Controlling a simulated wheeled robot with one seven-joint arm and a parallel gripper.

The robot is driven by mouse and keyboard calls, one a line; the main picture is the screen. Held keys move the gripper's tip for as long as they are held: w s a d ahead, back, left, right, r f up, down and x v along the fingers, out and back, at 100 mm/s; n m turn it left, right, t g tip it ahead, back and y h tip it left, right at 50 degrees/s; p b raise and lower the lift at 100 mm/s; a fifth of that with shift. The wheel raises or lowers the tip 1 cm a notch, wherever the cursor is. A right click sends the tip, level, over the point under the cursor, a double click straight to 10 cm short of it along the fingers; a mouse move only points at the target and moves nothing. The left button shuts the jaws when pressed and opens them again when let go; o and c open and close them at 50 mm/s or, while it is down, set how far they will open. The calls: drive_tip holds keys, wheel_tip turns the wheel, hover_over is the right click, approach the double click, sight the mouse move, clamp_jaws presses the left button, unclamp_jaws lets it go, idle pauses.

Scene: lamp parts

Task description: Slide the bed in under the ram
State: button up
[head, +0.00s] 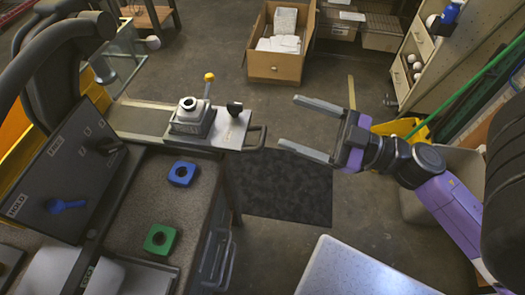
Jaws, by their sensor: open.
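The bed (233,132) is a pale metal plate drawn out to the right on a flat slide (142,117). It carries a grey block fixture with a round socket (190,112), a lever with a yellow knob (209,77) and a black knob (235,107). A dark bar handle (262,137) is at the bed's right end. My gripper (290,122) is open and empty, pointing left, just right of the handle and apart from it in the picture. The dark press body (62,75) stands at the left; I cannot clearly make out the ram.
A bench (140,190) below the slide holds a blue block (182,173), a green block (160,239) and a dark HOLD panel (72,170). A cardboard box (275,67) stands behind. A pale speckled surface (350,272) is at the front. A dark mat (290,190) lies on open floor.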

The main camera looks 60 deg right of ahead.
sight(262, 137)
drive_tip(key=w+a+f, duration=0.1)
drive_tip(key=w, duration=0.1)
drive_tip(key=w+a+f+m+g+y, duration=0.1)
drive_tip(key=w+a, duration=0.1)
drive_tip(key=w+a+f+m+g+y, duration=0.1)
drive_tip(key=w, duration=0.1)
drive_tip(key=shift+a+f, duration=0.15)
drive_tip(key=shift+f, duration=0.05)
idle(0.4)
